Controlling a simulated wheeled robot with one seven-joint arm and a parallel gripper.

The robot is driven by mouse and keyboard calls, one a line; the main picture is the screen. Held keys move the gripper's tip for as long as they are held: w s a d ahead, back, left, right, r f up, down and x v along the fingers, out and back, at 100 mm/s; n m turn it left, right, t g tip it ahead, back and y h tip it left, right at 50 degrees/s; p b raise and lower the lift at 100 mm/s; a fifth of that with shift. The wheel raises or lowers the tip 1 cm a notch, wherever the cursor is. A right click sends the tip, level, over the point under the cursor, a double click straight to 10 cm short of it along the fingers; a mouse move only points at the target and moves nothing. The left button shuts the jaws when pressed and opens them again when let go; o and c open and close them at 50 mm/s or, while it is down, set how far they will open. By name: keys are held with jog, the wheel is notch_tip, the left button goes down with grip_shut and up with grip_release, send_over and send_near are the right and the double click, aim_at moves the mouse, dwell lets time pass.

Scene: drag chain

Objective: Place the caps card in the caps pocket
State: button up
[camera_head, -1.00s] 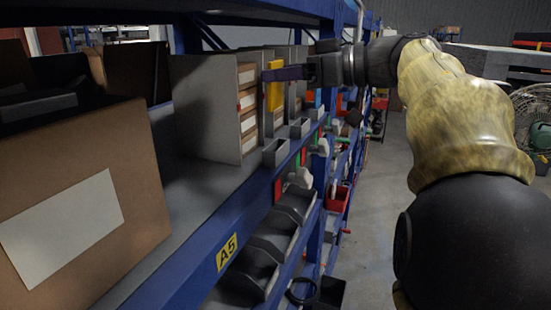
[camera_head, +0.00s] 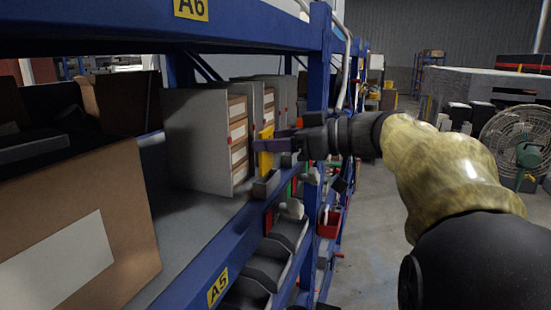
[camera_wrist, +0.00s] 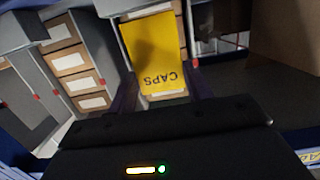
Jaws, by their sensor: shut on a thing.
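The yellow caps card (camera_head: 265,152) is upright at the front of the shelf. It also shows in the wrist view (camera_wrist: 152,48), with the word CAPS upside down. My gripper (camera_head: 277,143) is shut on the card from the right, with its purple fingers on the card's sides in the wrist view. A small grey pocket (camera_head: 266,188) is fixed on the shelf's front edge, just under the card in the head view. I cannot tell whether the card's lower edge is inside it. No label on the pocket can be read.
Grey dividers (camera_head: 195,135) with stacked cardboard boxes (camera_head: 238,135) stand behind the card. A large carton (camera_head: 75,220) is at the left. A blue upright (camera_head: 319,60) is close to my gripper. Grey bins (camera_head: 262,255) hang below. The aisle (camera_head: 375,225) on the right is clear.

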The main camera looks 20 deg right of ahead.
jog(key=shift+f+p, duration=0.35)
jog(key=shift+f, duration=1.55)
jog(key=shift+f, duration=0.1)
jog(key=o, duration=1)
jog(key=shift+c, duration=0.2)
jog(key=shift+s+d, duration=0.1)
jog(key=shift+d, duration=0.15)
jog(key=b, duration=0.5)
send_near(268, 160)
jog(key=shift+v, duration=1.75)
